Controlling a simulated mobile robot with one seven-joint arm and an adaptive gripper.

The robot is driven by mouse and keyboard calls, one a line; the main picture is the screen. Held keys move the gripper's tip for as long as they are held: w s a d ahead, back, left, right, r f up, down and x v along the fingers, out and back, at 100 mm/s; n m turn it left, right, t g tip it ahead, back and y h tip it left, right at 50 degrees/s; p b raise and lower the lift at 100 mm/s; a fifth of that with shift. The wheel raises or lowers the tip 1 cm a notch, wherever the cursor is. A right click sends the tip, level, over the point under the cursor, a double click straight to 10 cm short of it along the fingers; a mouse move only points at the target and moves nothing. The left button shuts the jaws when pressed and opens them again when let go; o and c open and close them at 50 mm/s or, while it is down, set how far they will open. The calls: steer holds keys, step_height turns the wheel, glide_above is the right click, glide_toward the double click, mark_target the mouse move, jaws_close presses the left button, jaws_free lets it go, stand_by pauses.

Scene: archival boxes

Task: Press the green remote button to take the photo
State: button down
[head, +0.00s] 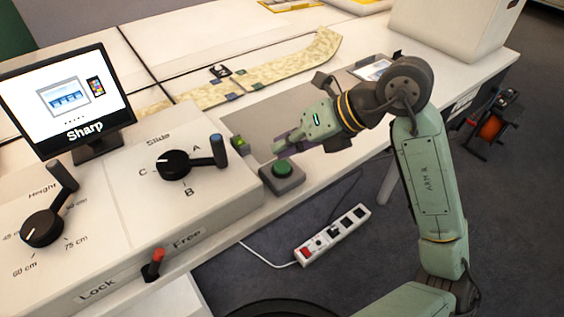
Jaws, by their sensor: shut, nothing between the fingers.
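The green remote button (283,167) sits on a small grey box at the front edge of the white table, just right of the control panel. My gripper (279,148) reaches in from the right, its fingers shut and empty. In the picture its tip is just above and slightly left of the green button. I cannot tell whether it touches the button or its box. A screen (66,97) at the left shows "Sharp" under a small picture.
The control panel (120,215) carries a height dial (42,228), a slide dial (173,165) and a red-tipped Lock/Free lever (156,258). A long patterned strip (285,65) lies behind my gripper. A power strip (333,234) is below the table edge. A pale box (450,28) stands at the back right.

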mark_target(285, 162)
steer(key=shift+f, duration=0.15)
steer(key=shift+f+b, duration=0.35)
steer(key=shift+b, duration=0.45)
steer(key=shift+f+b, duration=0.5)
steer(key=shift+b, duration=0.25)
stand_by(0.5)
steer(key=shift+r, duration=0.1)
steer(key=shift+r+p, duration=0.4)
steer(key=shift+r, duration=0.45)
steer(key=shift+r, duration=0.1)
steer(key=shift+r+p, duration=1.3)
steer(key=shift+r, duration=1.15)
